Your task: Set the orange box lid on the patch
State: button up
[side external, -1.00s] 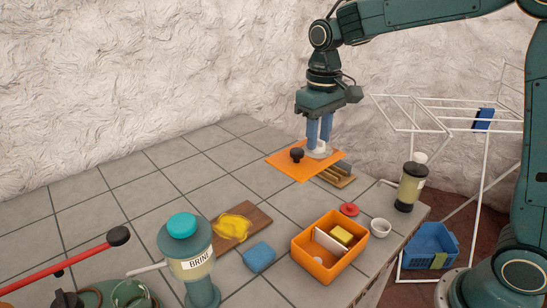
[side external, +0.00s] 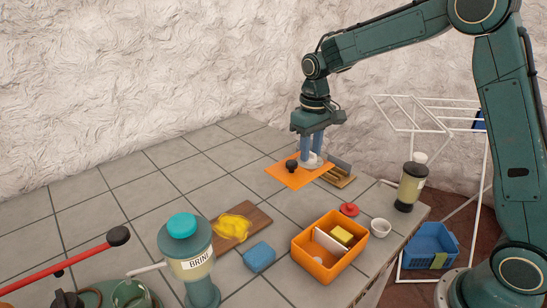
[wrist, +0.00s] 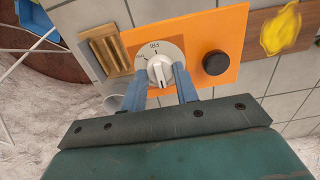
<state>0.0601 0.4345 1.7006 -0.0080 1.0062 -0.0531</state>
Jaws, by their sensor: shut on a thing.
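The orange box lid (side external: 285,177) is a flat orange sheet at the far end of the counter; it also shows in the wrist view (wrist: 228,35). A black knob (wrist: 215,63) and a white dial with a raised grip (wrist: 159,68) are on it. My gripper (side external: 312,160) is shut on the white grip, with its blue fingers (wrist: 160,84) on both sides. I cannot tell whether the lid touches the counter. A darker brown-orange rectangle (wrist: 150,38) shows by the dial; I cannot tell whether it is the patch.
A slatted wooden rack (side external: 338,179) lies close to the lid's right. The open orange box (side external: 312,268), a white cup (side external: 381,228), a red disc (side external: 349,209) and a dark jar (side external: 411,187) are nearer. A brown board (side external: 255,217) holds a yellow cloth. Tiles left of the lid are clear.

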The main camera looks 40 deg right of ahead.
jog(key=shift+f, duration=3.25)
jog(key=shift+f, duration=0.9)
dwell(0.8)
jog(key=o, duration=1.1)
jog(key=shift+r, duration=0.1)
jog(key=shift+r, duration=3.4)
